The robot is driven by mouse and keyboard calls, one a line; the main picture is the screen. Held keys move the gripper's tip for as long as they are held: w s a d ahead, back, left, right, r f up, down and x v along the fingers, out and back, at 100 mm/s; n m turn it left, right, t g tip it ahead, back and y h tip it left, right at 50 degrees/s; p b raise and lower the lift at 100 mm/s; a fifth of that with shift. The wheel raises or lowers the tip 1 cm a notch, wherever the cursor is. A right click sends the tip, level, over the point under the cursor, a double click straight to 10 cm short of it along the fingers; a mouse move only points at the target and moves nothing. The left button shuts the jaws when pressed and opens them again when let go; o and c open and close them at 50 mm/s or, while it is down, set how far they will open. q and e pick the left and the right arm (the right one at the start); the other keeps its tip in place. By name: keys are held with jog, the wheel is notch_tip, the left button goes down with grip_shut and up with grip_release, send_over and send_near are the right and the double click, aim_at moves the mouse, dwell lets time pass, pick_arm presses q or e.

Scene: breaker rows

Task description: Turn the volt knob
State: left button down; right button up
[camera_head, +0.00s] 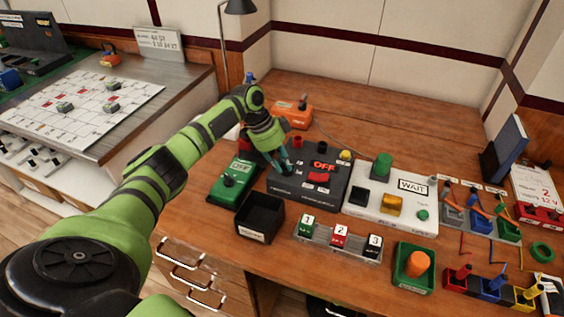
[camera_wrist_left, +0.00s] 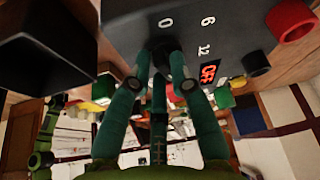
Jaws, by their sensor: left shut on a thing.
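The dark panel (camera_head: 332,186) lies on the wooden bench and has a red lit OFF display (camera_head: 324,166) and a red switch (camera_head: 318,178). In the left wrist view the panel (camera_wrist_left: 215,35) carries the marks 0, 6 and 12 around a small dark knob (camera_wrist_left: 161,56). My left gripper (camera_head: 282,166) comes down on the left part of the panel. In the left wrist view its teal fingers (camera_wrist_left: 161,68) are shut on the knob, which they largely hide. The knob's exact angle cannot be read. My right gripper is not in view.
A green box (camera_head: 230,183) and a black bin (camera_head: 262,217) stand close left of the panel. A white WAIT board (camera_head: 392,207) is on its right, numbered blocks (camera_head: 338,240) in front, and an orange device (camera_head: 293,112) behind. Red and black posts rise at the panel's back.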

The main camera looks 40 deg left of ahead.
pick_arm(q)
jog(key=c, duration=1.1)
grip_release()
jog(key=v, duration=1.2)
